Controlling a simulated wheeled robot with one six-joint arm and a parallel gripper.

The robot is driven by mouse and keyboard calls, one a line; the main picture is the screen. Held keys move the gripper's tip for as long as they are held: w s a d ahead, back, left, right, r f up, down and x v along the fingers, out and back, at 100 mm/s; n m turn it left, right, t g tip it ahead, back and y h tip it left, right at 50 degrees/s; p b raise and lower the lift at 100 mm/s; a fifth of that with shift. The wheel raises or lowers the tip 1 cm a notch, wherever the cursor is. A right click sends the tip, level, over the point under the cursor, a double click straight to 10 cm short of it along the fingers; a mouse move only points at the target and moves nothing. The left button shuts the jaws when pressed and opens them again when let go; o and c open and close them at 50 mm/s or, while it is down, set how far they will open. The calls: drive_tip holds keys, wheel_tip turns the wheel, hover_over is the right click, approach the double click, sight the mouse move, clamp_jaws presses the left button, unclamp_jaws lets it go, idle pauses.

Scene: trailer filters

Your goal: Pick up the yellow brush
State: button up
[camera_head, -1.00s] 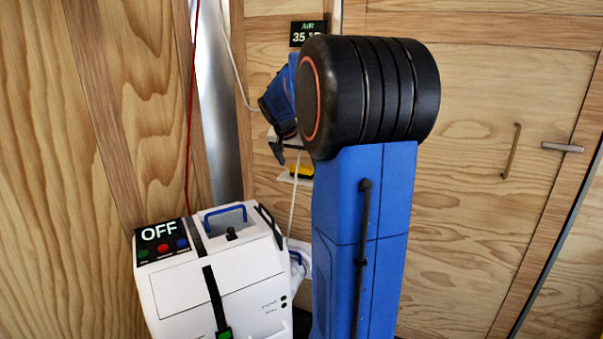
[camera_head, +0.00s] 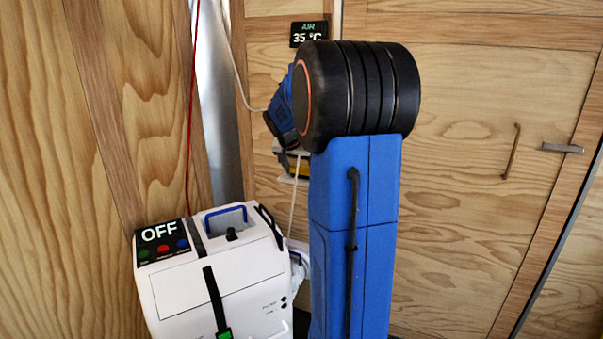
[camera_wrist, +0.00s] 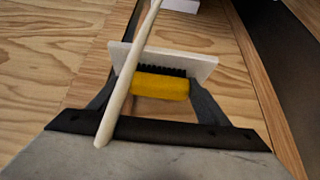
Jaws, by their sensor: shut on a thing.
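The yellow brush (camera_wrist: 160,86) with dark bristles shows in the wrist view, between the two dark fingers of my gripper (camera_wrist: 155,88). My gripper is shut on it. The bristles face a pale shelf (camera_wrist: 203,66) just beyond; I cannot tell whether they touch it. In the head view only a small yellow part of the brush (camera_head: 303,167) shows beside the shelf, and my blue and black arm hides most of my gripper.
A pale hose or cord (camera_wrist: 128,82) crosses in front of the shelf and gripper in the wrist view. A white machine (camera_head: 215,275) with an OFF display stands at lower left. A wooden door (camera_head: 480,180) with handles is at the right.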

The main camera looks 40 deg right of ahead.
drive_tip(key=shift+a+r, duration=0.1)
drive_tip(key=shift+r, duration=0.05)
wheel_tip(320, 180, up, 7)
drive_tip(key=s+a, duration=0.4)
drive_tip(key=a, duration=0.5)
drive_tip(key=s+a, duration=0.3)
drive_tip(key=a, duration=0.6)
drive_tip(key=shift+s+a, duration=0.15)
drive_tip(key=shift+s, duration=0.2)
drive_tip(key=o, duration=0.6)
drive_tip(key=c, duration=0.4)
